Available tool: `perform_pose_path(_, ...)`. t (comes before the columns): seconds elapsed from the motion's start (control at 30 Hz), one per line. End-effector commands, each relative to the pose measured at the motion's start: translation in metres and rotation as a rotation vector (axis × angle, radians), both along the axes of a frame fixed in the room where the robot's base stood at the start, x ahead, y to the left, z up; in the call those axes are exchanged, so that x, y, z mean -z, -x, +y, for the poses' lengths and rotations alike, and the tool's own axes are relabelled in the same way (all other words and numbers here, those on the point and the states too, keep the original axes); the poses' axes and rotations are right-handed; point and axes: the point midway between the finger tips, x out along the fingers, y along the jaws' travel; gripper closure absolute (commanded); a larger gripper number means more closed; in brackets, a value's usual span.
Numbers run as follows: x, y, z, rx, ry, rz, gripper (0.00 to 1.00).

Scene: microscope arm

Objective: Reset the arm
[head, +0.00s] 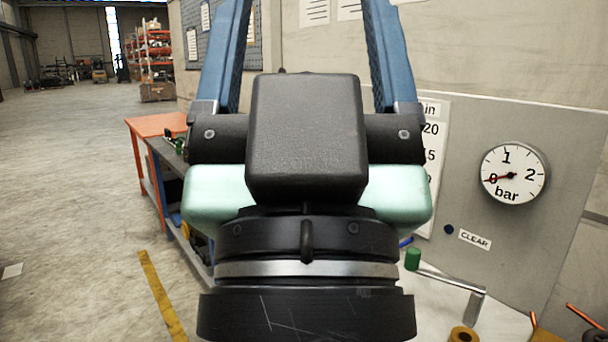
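My gripper (306,22) fills the middle of the head view, pointing up and away from me. The fingertips are cut off by the top edge. No microscope arm can be made out.
A pale bench top (500,325) lies at the lower right with a brown ring (463,334) and copper-coloured rods (585,317). A printed chart (433,112) is partly hidden by my gripper. An orange-topped table (155,124) stands left. The floor (70,200) beyond is open.

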Motion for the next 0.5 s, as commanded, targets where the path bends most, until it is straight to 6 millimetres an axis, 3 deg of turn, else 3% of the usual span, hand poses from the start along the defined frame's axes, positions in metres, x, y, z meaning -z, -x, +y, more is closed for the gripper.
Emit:
perform_pose_path(0.03,-0.028,0.0,0.0,-0.002,-0.001,-0.001,0.22)
perform_pose_path(0.3,-0.104,-0.001,0.001,-0.006,-0.001,0.0,0.22)
perform_pose_path(0.5,-0.141,-0.001,0.002,-0.008,0.0,0.001,0.22)
